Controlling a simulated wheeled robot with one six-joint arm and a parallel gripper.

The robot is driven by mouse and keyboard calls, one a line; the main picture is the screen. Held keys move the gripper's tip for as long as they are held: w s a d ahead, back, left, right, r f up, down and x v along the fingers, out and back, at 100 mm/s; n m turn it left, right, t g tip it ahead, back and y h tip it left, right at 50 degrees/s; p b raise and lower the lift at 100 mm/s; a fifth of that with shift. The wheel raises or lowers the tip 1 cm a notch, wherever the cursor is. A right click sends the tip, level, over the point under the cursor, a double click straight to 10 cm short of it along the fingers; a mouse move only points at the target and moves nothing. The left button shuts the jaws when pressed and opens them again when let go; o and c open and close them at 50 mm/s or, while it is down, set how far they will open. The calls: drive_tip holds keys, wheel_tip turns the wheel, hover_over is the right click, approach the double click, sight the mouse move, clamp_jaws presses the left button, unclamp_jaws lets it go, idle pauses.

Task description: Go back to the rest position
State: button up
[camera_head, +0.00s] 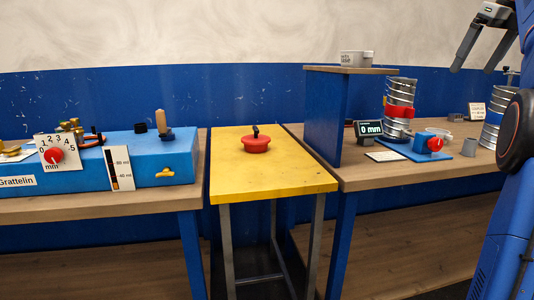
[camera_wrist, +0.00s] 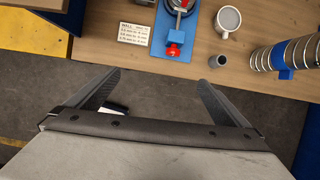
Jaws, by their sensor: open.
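My gripper (camera_head: 481,45) shows at the top right of the head view, raised above the right bench, with its two fingers apart and nothing between them. In the wrist view my gripper (camera_wrist: 157,85) is also open and empty, its fingers spread over the grey floor in front of the bench edge. My blue arm runs down the right side of the head view.
A yellow table (camera_head: 227,170) holding a red lidded object (camera_head: 256,146) stands between two wooden benches. The left bench carries a blue machine (camera_head: 150,155). The right bench (camera_head: 375,180) carries a spiral duct (camera_head: 399,100), a display (camera_head: 369,129) and a red-knobbed blue device (camera_head: 428,144).

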drive_tip(key=s+a+f+n, duration=0.4)
drive_tip(key=a+f+n, duration=0.4)
drive_tip(key=a, duration=0.3)
drive_tip(key=s+a+f+n, duration=0.5)
drive_tip(key=a+f+n, duration=0.25)
drive_tip(key=a, duration=0.35)
drive_tip(key=s+a+f+n, duration=0.3)
drive_tip(key=s+f+n, duration=0.3)
drive_tip(key=f, duration=0.4)
drive_tip(key=s+a+f+n, duration=0.4)
drive_tip(key=s+f+n, duration=0.2)
drive_tip(key=f, duration=0.5)
drive_tip(key=s+a+f+n, duration=0.4)
drive_tip(key=s+f+n, duration=0.2)
drive_tip(key=s+f, duration=0.3)
wheel_tip(320, 180, down, 2)
drive_tip(key=shift+a+f+h, duration=0.25)
drive_tip(key=shift+h, duration=0.05)
